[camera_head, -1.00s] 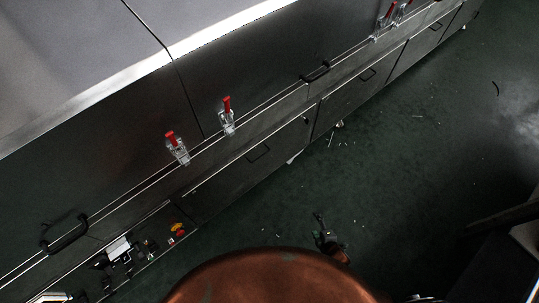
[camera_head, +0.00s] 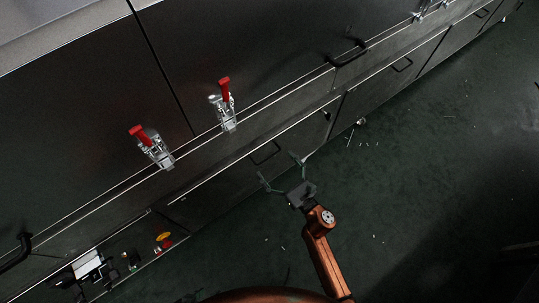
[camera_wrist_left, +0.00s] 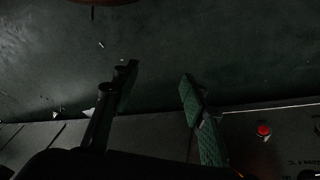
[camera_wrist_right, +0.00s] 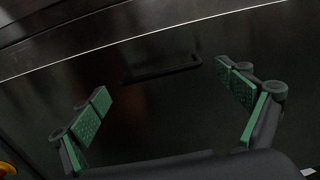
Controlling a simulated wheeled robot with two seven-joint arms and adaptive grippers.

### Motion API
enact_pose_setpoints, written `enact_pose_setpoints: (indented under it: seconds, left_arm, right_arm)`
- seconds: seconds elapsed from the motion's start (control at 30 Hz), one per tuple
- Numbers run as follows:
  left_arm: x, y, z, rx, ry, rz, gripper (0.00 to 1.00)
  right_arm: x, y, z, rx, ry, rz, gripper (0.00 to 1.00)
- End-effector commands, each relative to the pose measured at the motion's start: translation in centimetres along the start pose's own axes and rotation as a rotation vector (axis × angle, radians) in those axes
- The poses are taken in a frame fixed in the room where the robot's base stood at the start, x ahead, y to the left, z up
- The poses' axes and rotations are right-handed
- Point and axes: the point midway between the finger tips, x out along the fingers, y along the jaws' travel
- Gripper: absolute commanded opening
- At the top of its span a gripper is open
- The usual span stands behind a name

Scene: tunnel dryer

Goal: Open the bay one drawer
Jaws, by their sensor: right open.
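A dark drawer front (camera_head: 222,182) in the lower row of the machine carries a thin black handle (camera_head: 265,152). The drawer looks shut; no bay label is readable. My right gripper (camera_head: 280,168) is open and empty, its two fingers spread towards this handle. In the right wrist view the handle (camera_wrist_right: 162,70) lies ahead, between the green-padded fingers (camera_wrist_right: 165,92) and apart from them. In the left wrist view my left gripper (camera_wrist_left: 158,80) is open and empty over the dark floor. I cannot make it out in the head view.
Two red-handled toggle clamps (camera_head: 152,146) (camera_head: 224,104) stand above the drawer row. A panel with a yellow and red button (camera_head: 163,239) is at lower left. Another drawer handle (camera_head: 402,65) is further right. The green floor (camera_head: 400,190) is largely clear, with small scraps.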

Motion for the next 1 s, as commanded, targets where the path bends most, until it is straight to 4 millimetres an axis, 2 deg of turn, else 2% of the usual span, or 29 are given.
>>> enact_pose_setpoints:
  seconds: [0.03,0.2,0.37,0.6,1.0]
  left_arm:
    - [0.7,0.1,0.0,-0.001,0.011,0.005,0.4]
    - [1.8,0.5,-0.5,-0.005,0.054,0.019,0.4]
    - [2.1,0.6,-0.8,-0.008,0.074,0.025,0.4]
    - [2.1,0.7,-0.9,-0.008,0.077,0.025,0.4]
    - [2.1,0.7,-0.9,-0.007,0.077,0.025,0.4]
  right_arm:
    - [0.9,0.0,-0.3,0.002,0.002,0.001,0.94]
    - [3.0,0.0,-0.3,0.004,0.003,-0.001,0.94]
    - [3.8,-0.1,-0.2,0.004,0.003,-0.002,0.94]
    - [3.8,-0.1,-0.2,0.004,0.003,-0.002,0.94]
    - [3.8,-0.1,-0.2,0.004,0.003,-0.004,0.67]
